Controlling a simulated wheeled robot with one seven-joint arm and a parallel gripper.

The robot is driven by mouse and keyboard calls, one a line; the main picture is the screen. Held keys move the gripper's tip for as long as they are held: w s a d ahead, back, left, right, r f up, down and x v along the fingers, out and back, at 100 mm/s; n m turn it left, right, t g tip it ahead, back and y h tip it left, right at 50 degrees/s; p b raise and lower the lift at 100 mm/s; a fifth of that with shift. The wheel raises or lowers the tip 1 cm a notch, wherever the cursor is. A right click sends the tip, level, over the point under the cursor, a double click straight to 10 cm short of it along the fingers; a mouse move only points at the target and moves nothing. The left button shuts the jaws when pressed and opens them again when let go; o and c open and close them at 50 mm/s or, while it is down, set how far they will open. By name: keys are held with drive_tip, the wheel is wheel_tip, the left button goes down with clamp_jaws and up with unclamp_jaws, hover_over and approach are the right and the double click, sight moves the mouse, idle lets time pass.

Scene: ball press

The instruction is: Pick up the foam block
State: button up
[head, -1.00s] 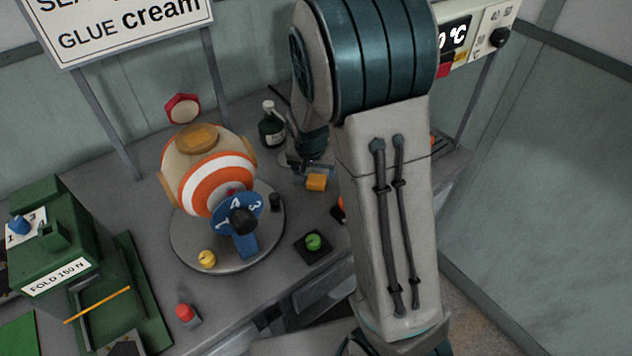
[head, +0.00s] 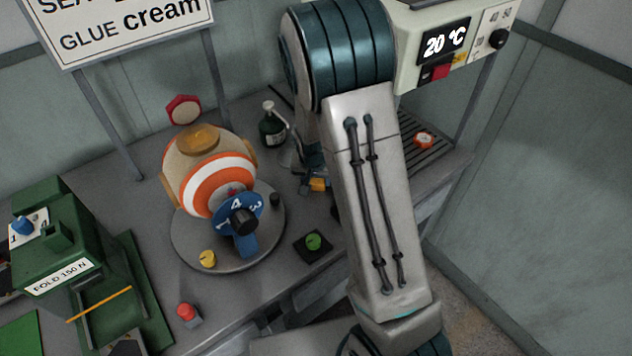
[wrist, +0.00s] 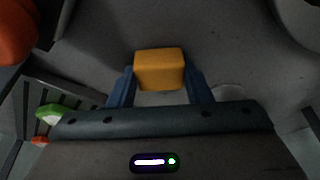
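The foam block, a small orange-yellow block (wrist: 159,70), is in the middle of the wrist view, between the two blue fingers of my gripper (wrist: 160,85). The fingers lie close along its left and right sides; I cannot tell whether they press on it. In the head view the block (head: 318,184) shows low beside my arm, partly covered by my gripper (head: 312,178). It looks to be at or near the grey worktop; I cannot tell if there is a gap under it.
The striped ball (head: 215,180) on its round plate (head: 190,250) stands left of my gripper. A dark bottle (head: 271,130) is behind. A slatted rack (head: 440,148) with an orange-white piece (head: 424,139) lies right.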

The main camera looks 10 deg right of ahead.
sight(316, 180)
drive_tip(key=shift+c, duration=1.3)
wheel_tip(316, 180, up, 10)
drive_tip(key=shift+o, duration=0.7)
drive_tip(key=shift+a, duration=0.1)
